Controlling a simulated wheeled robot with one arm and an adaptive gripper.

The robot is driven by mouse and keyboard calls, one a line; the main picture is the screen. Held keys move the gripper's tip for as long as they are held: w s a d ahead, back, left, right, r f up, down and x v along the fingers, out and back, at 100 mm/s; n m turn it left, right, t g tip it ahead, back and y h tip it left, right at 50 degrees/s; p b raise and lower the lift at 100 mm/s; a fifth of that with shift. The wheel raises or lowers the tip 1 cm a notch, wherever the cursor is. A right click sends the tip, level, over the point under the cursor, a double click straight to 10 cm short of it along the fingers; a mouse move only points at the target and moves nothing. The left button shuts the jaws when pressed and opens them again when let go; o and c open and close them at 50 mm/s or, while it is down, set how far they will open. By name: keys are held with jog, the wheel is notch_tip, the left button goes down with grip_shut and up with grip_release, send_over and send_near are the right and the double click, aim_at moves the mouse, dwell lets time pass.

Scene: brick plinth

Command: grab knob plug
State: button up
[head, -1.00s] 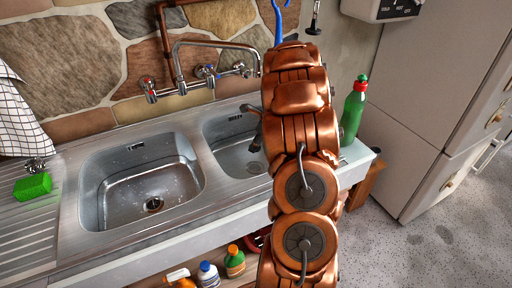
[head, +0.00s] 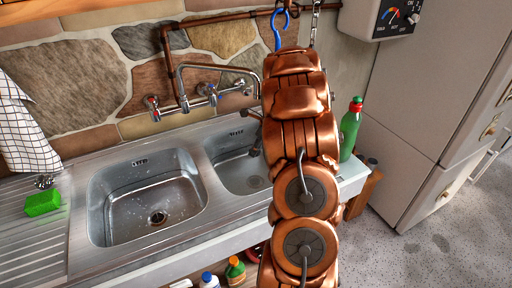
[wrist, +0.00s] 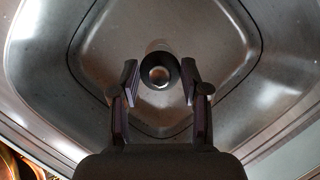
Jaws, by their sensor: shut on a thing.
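The knob plug (wrist: 160,72) is a dark round disc with a shiny round knob in its middle. In the wrist view it sits between the two fingertips of my gripper (wrist: 160,76), which is shut on it. The steel basin floor lies behind it, with a paler round patch just above the plug in the picture. The plug cannot be made out there.
The large left basin (head: 125,190) is empty. A wall tap (head: 183,92) reaches over the sink. A green bottle (head: 350,130) stands at the sink's right end. A green sponge (head: 42,203) lies on the drainboard. A tall cabinet (head: 415,110) stands to the right.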

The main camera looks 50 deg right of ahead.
jog(key=shift+r+p, duration=2.05)
jog(key=shift+r, duration=0.2)
